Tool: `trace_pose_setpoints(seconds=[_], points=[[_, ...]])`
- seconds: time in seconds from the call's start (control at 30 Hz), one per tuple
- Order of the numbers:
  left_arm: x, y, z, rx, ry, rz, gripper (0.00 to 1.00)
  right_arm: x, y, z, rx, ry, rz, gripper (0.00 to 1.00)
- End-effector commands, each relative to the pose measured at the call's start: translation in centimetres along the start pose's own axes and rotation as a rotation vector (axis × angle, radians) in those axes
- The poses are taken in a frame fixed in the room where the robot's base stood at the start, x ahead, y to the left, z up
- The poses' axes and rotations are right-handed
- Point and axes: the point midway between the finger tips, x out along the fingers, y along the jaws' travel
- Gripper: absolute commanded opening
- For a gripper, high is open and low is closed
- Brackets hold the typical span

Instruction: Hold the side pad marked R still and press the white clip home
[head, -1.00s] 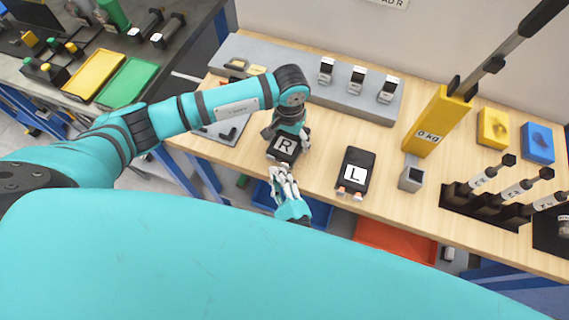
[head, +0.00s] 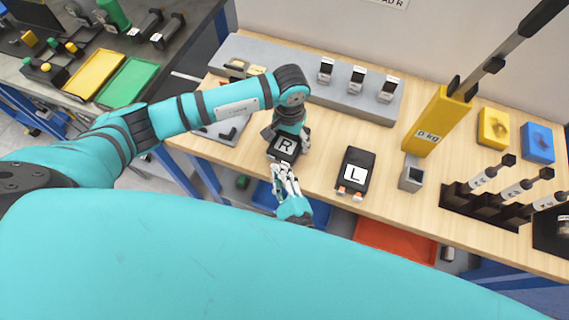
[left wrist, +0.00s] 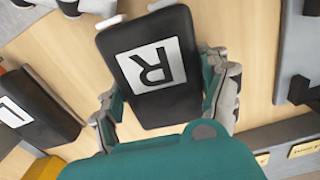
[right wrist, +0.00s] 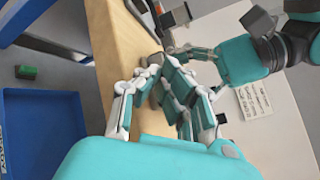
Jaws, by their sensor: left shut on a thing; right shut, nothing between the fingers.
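The black side pad marked R (head: 287,146) lies flat on the wooden bench near its front edge. It also shows in the left wrist view (left wrist: 181,97). My left gripper (head: 289,139) is shut on the pad's two sides from above. Two white pieces show at the pad's end in the left wrist view; one is the white clip (left wrist: 110,22), but how deep it sits is unclear. My right gripper (head: 281,170) is shut and empty, its fingertips close to the pad's front end. Whether they touch the clip is hidden. The right wrist view shows its fingers (right wrist: 160,80) together.
A black pad marked L (head: 355,168) lies just right of pad R. A grey block (head: 411,176) and a yellow tower (head: 438,122) stand farther right. A grey stepped fixture (head: 310,88) runs along the back. Blue and orange bins (head: 395,241) sit below the front edge.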

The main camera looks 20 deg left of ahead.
Motion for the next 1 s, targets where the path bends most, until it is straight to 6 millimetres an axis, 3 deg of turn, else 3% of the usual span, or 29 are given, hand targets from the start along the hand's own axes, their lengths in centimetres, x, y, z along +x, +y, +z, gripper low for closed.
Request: trace_pose_setpoints(seconds=[1.0], points=[[-0.1, 0.0, 0.0, 0.000, 0.001, 0.001, 0.29, -1.2, 0.8, 0.9, 0.000, 0.000, 0.000, 0.00]])
